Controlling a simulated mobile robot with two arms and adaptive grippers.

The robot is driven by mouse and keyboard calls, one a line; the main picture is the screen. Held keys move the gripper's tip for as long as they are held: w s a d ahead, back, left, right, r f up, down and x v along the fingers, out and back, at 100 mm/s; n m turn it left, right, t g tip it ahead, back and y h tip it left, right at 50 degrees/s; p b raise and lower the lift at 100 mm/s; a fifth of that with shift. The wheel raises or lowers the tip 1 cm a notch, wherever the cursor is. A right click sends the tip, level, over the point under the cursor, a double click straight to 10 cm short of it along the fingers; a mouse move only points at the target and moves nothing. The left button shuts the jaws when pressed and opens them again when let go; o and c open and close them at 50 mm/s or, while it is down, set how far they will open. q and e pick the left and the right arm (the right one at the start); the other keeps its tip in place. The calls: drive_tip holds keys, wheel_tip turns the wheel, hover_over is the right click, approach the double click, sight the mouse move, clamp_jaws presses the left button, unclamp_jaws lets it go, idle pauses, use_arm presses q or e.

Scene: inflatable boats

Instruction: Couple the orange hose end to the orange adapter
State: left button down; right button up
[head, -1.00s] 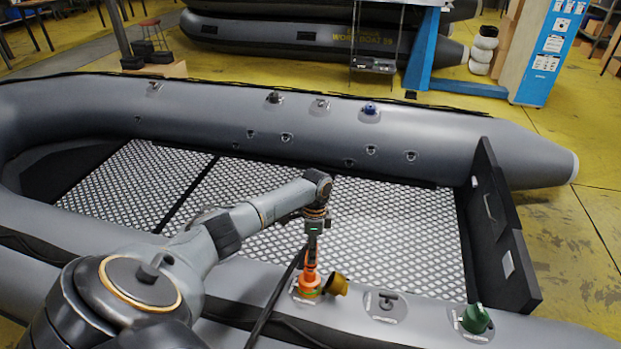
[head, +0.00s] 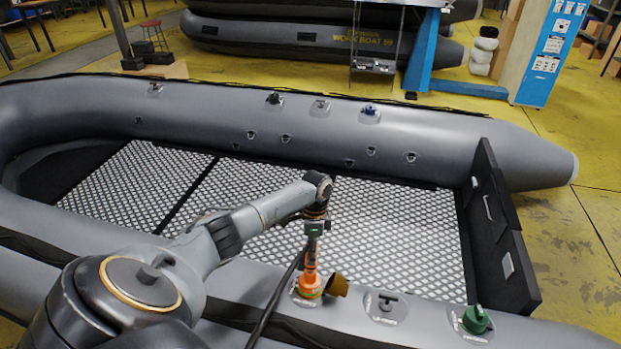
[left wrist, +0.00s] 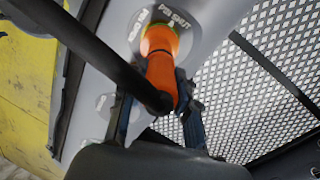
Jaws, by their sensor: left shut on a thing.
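My left gripper (head: 311,262) points down over the near tube of the grey boat and is shut on the orange hose end (left wrist: 162,82). In the head view the hose end (head: 310,274) stands upright on the orange adapter (head: 308,289), with no clear gap between them. The adapter shows in the left wrist view (left wrist: 160,40) as a yellow-orange ring at the far end of the hose end. I cannot tell whether the two are locked. A black hose (head: 275,305) runs from the hose end down to the left. My right gripper is not in view.
A brown-yellow cap (head: 337,285) sits open just right of the adapter. A grey valve (head: 387,303) and a green valve (head: 475,319) lie further right on the same tube. The patterned boat floor (head: 390,225) is clear.

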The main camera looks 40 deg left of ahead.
use_arm(q)
drive_tip(key=shift+b+x, duration=0.45)
drive_tip(key=shift+x, duration=0.5)
idle(0.4)
drive_tip(key=c, duration=0.9)
unclamp_jaws()
drive_tip(key=v, duration=1.2)
